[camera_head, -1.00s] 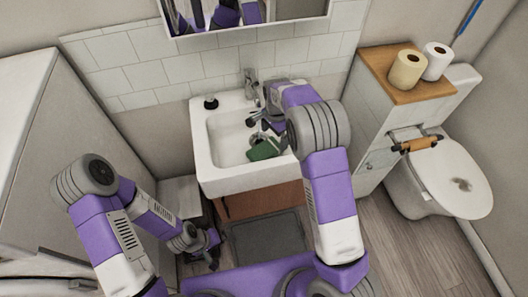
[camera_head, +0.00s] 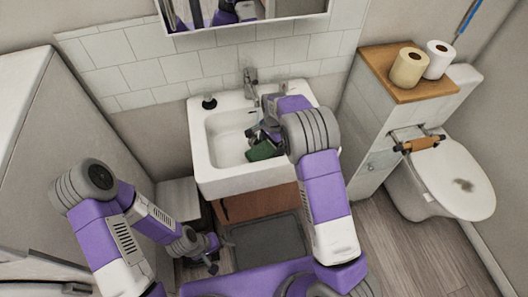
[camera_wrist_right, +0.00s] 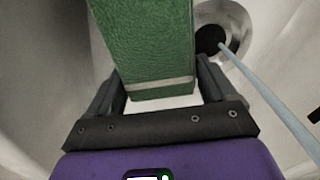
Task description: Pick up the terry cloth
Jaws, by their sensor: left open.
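The green terry cloth (camera_head: 262,151) is in the sink basin, toward its front right. It looks like a thick green block with a pale band near one end in the right wrist view (camera_wrist_right: 150,45). My right gripper (camera_head: 262,137) is down in the basin at the cloth. In the wrist view its two fingers (camera_wrist_right: 162,75) stand on either side of the cloth, close to its edges; whether they press on it is unclear. My right arm hides part of the basin's right side. My left gripper (camera_head: 213,262) is open and empty, low in front of the sink.
The white sink (camera_head: 203,160) has a faucet (camera_head: 250,80) at the back and a dark item (camera_head: 209,102) on its rim. A drain (camera_wrist_right: 210,40) and a pale thin rod (camera_wrist_right: 262,90) lie beside the cloth. A toilet (camera_head: 450,185) stands right, a grey mat (camera_head: 268,243) below.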

